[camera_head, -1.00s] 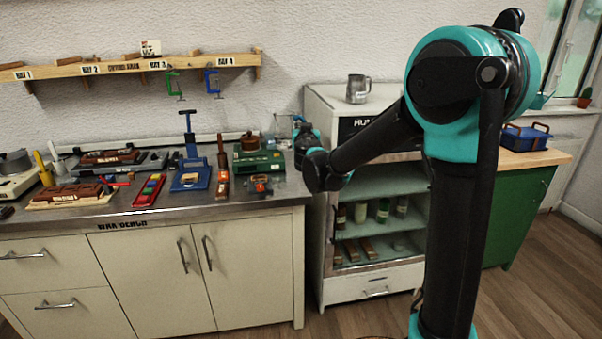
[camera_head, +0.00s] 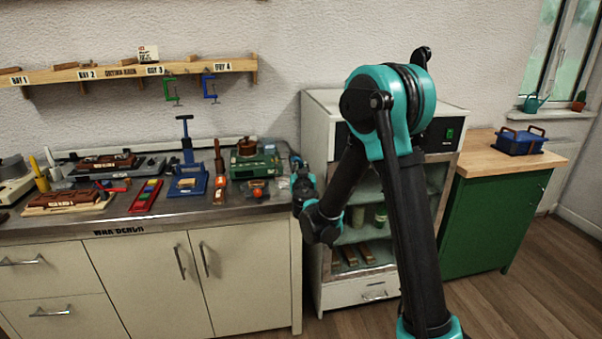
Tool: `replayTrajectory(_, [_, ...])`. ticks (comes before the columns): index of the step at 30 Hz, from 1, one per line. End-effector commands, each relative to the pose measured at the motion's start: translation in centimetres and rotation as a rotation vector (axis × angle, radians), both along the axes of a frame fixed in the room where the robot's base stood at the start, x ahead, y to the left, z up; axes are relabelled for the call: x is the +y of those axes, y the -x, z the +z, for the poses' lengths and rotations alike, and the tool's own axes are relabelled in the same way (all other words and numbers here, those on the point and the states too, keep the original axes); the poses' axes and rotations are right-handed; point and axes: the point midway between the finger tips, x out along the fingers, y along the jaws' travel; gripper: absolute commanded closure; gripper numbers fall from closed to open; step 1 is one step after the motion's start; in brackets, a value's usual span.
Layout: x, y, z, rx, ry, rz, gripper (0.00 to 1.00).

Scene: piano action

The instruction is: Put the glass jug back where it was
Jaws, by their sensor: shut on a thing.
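My gripper (camera_head: 293,172) is at the right end of the metal workbench, in front of the white cabinet's left side. It is small in the picture and partly covered by my own wrist. It is shut on a pale, see-through thing (camera_head: 284,183), which I take to be the glass jug. Its outline is faint, and I cannot tell whether its base touches the bench.
The workbench (camera_head: 240,207) holds a green machine (camera_head: 256,163), a blue press (camera_head: 187,182) and several tools left of my gripper. A white glass-fronted cabinet (camera_head: 318,130) stands right of the bench. A green cupboard (camera_head: 490,215) bears a blue toolbox (camera_head: 520,142).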

Motion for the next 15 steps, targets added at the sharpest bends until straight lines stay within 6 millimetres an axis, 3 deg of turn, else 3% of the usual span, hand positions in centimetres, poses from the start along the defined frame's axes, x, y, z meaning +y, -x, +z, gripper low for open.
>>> replayTrajectory(6, [0.0,0.0,-1.6,0.000,0.000,0.000,1.00])
replayTrajectory(15, [0.0,0.0,-1.7,0.000,0.000,0.000,1.00])
